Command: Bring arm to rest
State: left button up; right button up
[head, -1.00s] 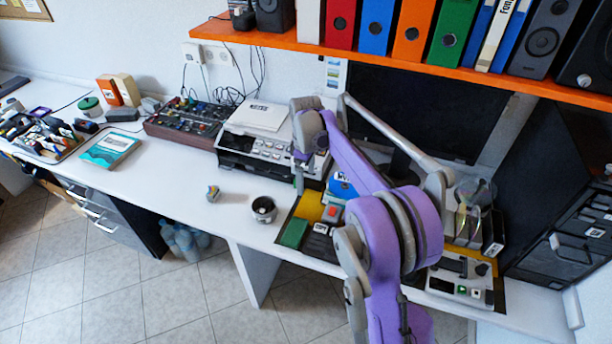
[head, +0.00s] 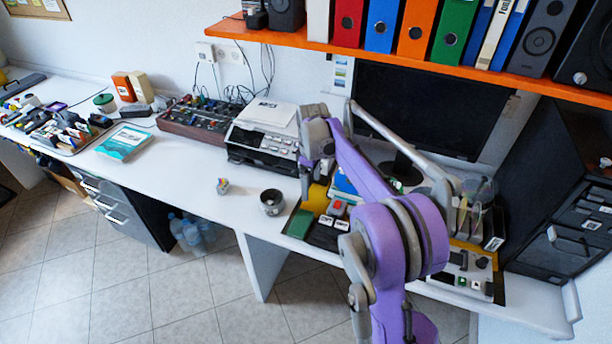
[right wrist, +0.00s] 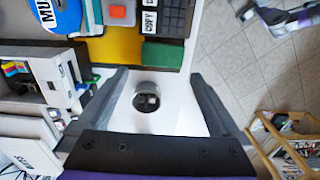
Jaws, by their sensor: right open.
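My right arm, purple and grey, reaches over the desk (head: 190,190) in the head view. Its right gripper (head: 305,192) hangs above the desk in front of the printer, pointing down. In the right wrist view the right gripper (right wrist: 160,78) has its two dark fingers wide apart with nothing between them. A round dark cup (head: 272,203) stands on the desk beside the gripper; it also shows below and between the fingers in the right wrist view (right wrist: 147,98). My left gripper is not in view.
A printer (head: 262,145) stands behind the gripper. A green block (head: 300,224) and a yellow mat lie near the front edge. An orange shelf (head: 290,40) with binders hangs above. The desk's left-middle is clear.

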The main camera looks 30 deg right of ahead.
jog(key=s+a+r+m+t, duration=0.3)
jog(key=s+a+r+m, duration=0.15)
jog(key=s+a, duration=0.65)
jog(key=s+a+f+m+t, duration=0.1)
jog(key=s+f, duration=0.1)
jog(key=s, duration=0.7)
jog(key=s+a+f+m+t, duration=0.1)
jog(key=s+a+f+m, duration=0.1)
jog(key=s, duration=0.7)
jog(key=shift+a+f, duration=0.25)
jog(key=shift+f, duration=0.5)
jog(key=shift+m, duration=0.25)
